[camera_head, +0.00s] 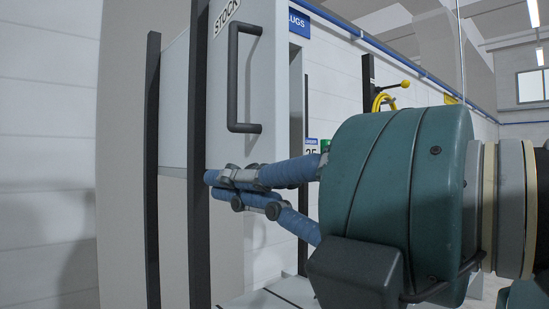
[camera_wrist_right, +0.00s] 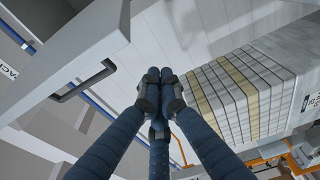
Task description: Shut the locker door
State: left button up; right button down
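The locker door is a pale grey panel (camera_head: 270,90) with a dark bar handle (camera_head: 233,80) and a STOCK label (camera_head: 227,15). It stands upright at the upper middle of the head view, and how far it is open is hard to tell. In the wrist view the door (camera_wrist_right: 95,32) is at upper left with its handle (camera_wrist_right: 84,82). My right gripper (camera_head: 215,179) has a green body and blue fingers. Its fingertips are drawn together, with nothing seen between them, by the door's lower edge below the handle; contact is unclear. They also meet in the wrist view (camera_wrist_right: 160,80). My left gripper is not in view.
Dark upright posts (camera_head: 152,170) stand at the left, beside a plain white wall (camera_head: 45,130). A blue sign (camera_head: 299,23) and a yellow coiled hose (camera_head: 382,99) show behind. Stacked pale and tan layers (camera_wrist_right: 235,95) are at right in the wrist view.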

jog(key=w+d, duration=0.1)
jog(key=w+d+p, duration=0.1)
jog(key=d, duration=0.1)
jog(key=shift+w, duration=0.1)
dwell(0.3)
